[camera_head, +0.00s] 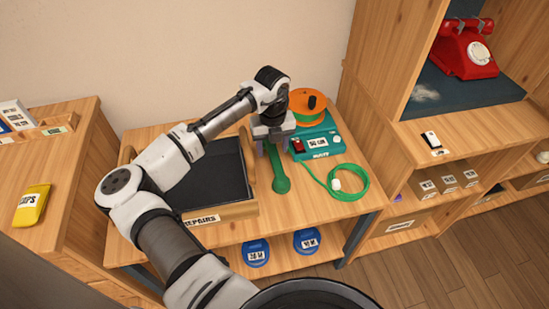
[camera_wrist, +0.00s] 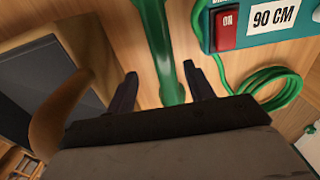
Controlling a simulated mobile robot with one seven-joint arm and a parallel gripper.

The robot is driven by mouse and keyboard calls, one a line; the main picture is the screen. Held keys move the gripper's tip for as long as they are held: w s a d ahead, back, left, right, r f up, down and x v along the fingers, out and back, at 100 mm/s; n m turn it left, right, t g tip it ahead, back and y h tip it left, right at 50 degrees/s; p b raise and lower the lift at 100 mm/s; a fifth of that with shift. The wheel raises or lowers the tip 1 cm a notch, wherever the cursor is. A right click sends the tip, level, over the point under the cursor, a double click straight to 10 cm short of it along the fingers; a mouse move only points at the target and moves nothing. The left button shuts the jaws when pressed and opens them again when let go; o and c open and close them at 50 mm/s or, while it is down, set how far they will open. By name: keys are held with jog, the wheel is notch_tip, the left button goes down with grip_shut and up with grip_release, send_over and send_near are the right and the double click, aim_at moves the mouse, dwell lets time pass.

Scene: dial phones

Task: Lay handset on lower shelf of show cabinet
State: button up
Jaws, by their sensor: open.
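A green handset (camera_head: 280,178) lies lengthwise on the wooden table, its round near end in clear view. In the wrist view the handset (camera_wrist: 163,55) runs between the two dark fingers of my gripper (camera_wrist: 161,85), which are apart with a gap on each side. In the head view my gripper (camera_head: 273,143) is over the handset's far part and hides it. The show cabinet (camera_head: 368,75) stands at the right. Its lower shelf (camera_head: 475,131) is pale wood, below a dark blue upper shelf (camera_head: 450,98) holding a red dial phone (camera_head: 464,52).
A teal box (camera_head: 318,147) with a red switch and an orange reel (camera_head: 306,104) stand right of my gripper. A green cord coil (camera_head: 346,183) lies nearby. A black-lined repairs tray (camera_head: 222,211) is close on the left. A small switch plate (camera_head: 432,141) occupies the lower shelf's left front.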

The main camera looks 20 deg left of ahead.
aim_at(275, 155)
jog(key=f, duration=0.5)
jog(key=shift+w+d+p, duration=0.1)
jog(key=shift+w+p, duration=0.2)
jog(key=shift+p, duration=0.05)
jog(key=shift+r, duration=0.1)
grip_shut()
